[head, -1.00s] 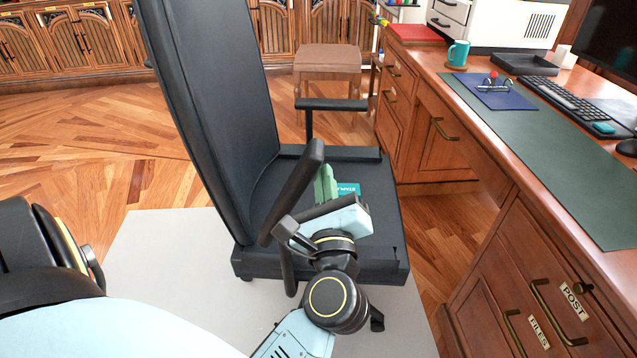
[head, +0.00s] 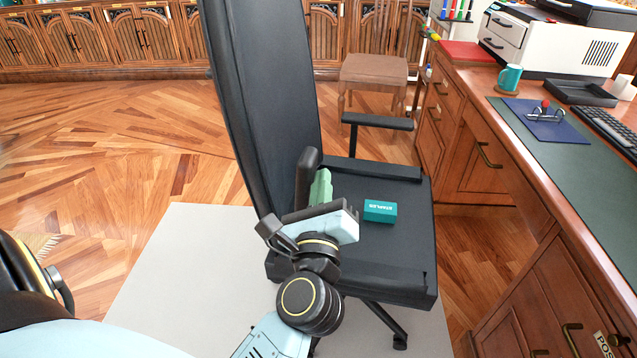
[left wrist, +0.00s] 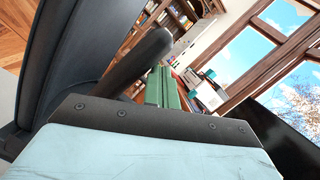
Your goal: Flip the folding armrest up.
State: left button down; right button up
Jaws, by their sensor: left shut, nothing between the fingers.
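The black office chair (head: 385,265) stands before me, its tall backrest (head: 268,100) on the left. Its near folding armrest (head: 308,163) is raised at a steep tilt beside the backrest; its lower part is hidden behind my left gripper. In the left wrist view the armrest (left wrist: 140,62) slants up next to the backrest. My left gripper (head: 321,186) has green fingers, shut and empty, just right of the armrest; they also show in the left wrist view (left wrist: 163,87). I cannot tell whether they touch it. My right gripper is not in view.
A teal staples box (head: 380,211) lies on the seat, right of my left gripper. The far armrest (head: 378,121) is level. The wooden desk (head: 520,195) runs along the right. A wooden chair (head: 374,70) stands behind. Open floor (head: 130,150) lies left.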

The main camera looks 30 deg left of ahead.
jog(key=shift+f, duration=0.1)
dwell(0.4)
